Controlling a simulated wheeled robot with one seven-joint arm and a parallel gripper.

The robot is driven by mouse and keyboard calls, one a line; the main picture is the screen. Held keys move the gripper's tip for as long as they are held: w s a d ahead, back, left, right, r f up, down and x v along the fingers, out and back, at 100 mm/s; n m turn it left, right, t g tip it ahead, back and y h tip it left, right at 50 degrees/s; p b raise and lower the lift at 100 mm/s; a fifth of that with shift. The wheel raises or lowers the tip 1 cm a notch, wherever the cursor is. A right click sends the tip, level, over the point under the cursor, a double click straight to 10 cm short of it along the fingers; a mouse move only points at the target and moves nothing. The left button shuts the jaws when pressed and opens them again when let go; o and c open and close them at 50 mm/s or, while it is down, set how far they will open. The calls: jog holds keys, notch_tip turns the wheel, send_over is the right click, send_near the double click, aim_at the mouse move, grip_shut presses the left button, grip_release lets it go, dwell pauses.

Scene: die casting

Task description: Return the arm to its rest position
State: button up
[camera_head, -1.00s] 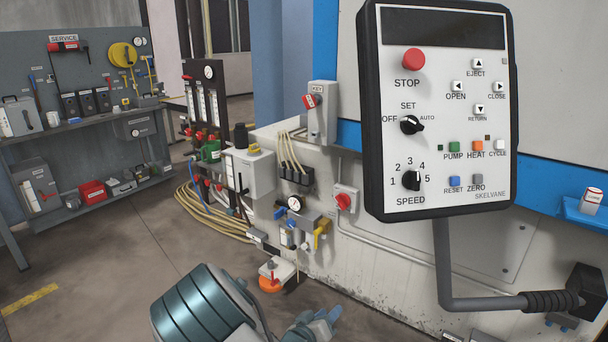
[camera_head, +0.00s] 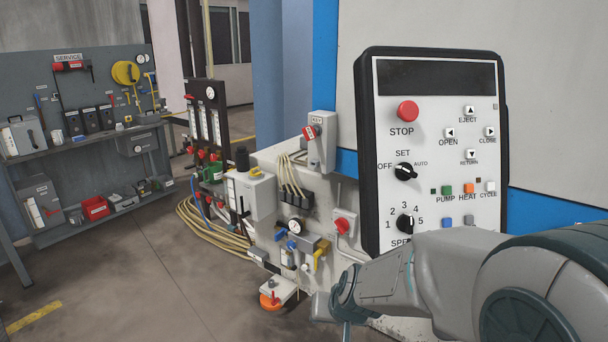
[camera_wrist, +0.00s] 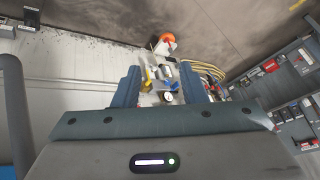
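My arm reaches in from the right edge of the head view and crosses the lower part of the control panel (camera_head: 437,120), hiding its bottom edge and part of the speed dial's label. My gripper (camera_wrist: 161,78) shows in the wrist view with its two blue fingers spread apart. Nothing is held between them; only distant valves and floor show through the gap. In the head view I cannot make out the fingers.
The machine's white side carries a gauge (camera_head: 296,226), a yellow valve (camera_head: 321,254) and a red knob (camera_head: 342,227). An orange-based item (camera_head: 270,300) sits low beside it. Yellow hoses (camera_head: 207,228) lie on the floor. A service bench (camera_head: 80,140) stands left; the floor between is open.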

jog(key=s+d+r+g+h+p, duration=0.1)
jog(key=s+d+r+p, duration=0.1)
jog(key=s+d+r, duration=0.2)
jog(key=s+d+r+g+h+p, duration=0.1)
jog(key=s+d+r+p, duration=0.1)
jog(key=s+d+r, duration=0.3)
jog(key=s+r, duration=0.3)
jog(key=s, duration=0.4)
jog(key=shift+d+g, duration=0.25)
jog(key=shift+g, duration=0.15)
